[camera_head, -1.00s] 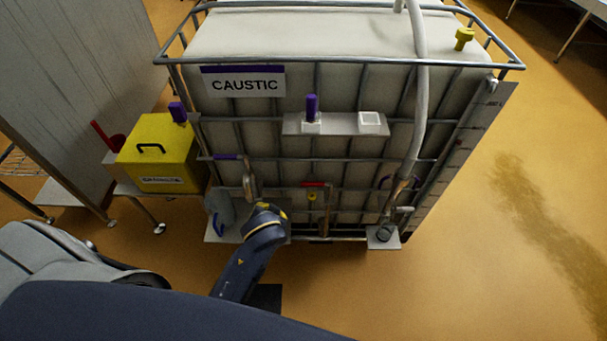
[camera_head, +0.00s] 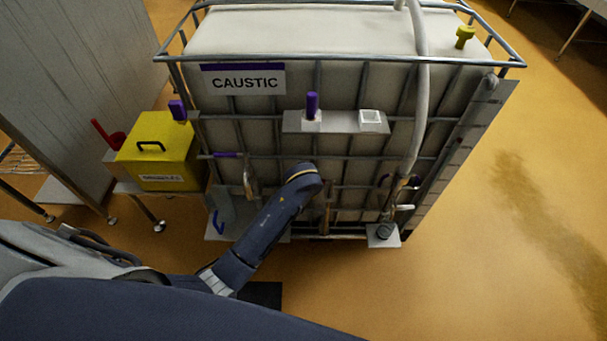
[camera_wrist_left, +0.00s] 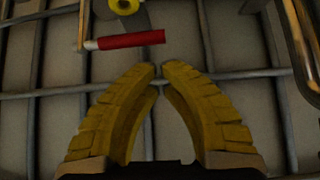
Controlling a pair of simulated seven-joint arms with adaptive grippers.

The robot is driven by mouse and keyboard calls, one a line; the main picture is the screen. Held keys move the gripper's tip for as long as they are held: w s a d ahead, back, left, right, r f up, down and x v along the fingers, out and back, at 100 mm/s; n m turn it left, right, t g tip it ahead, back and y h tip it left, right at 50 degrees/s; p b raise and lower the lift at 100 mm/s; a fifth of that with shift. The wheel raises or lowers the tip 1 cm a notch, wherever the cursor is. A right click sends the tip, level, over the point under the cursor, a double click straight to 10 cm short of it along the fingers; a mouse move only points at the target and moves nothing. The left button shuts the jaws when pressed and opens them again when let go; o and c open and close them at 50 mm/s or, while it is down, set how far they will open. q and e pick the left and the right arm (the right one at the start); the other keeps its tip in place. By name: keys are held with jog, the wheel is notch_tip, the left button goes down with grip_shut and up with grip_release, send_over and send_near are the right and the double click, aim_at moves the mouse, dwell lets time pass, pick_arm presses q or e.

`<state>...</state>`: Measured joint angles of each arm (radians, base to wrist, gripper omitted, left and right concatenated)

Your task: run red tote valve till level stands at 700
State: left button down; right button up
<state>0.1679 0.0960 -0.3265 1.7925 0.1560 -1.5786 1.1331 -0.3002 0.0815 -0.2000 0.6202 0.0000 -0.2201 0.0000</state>
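The white caged tote (camera_head: 350,32) marked CAUSTIC stands in front of me. The red valve handle (camera_wrist_left: 130,40) lies nearly level in the left wrist view, with a yellow round part (camera_wrist_left: 124,6) above it. In the head view my left arm hides the red handle. My left gripper (camera_wrist_left: 159,72) has yellow fingers whose tips nearly meet, with nothing between them. It is just below the right part of the red handle and apart from it in the picture. A level strip (camera_head: 462,146) runs down the tote's right edge; its figures are too small to read. My right gripper is out of view.
A purple handle (camera_head: 226,155) is on the cage at left. A grey hose (camera_head: 421,110) runs down the right front to a fitting. A yellow box (camera_head: 158,152) stands on a side table at left. The floor (camera_head: 500,270) at right is clear.

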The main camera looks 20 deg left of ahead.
pick_arm(q)
jog(key=shift+x, duration=2.7)
jog(key=shift+s, duration=0.1)
jog(key=shift+s, duration=0.3)
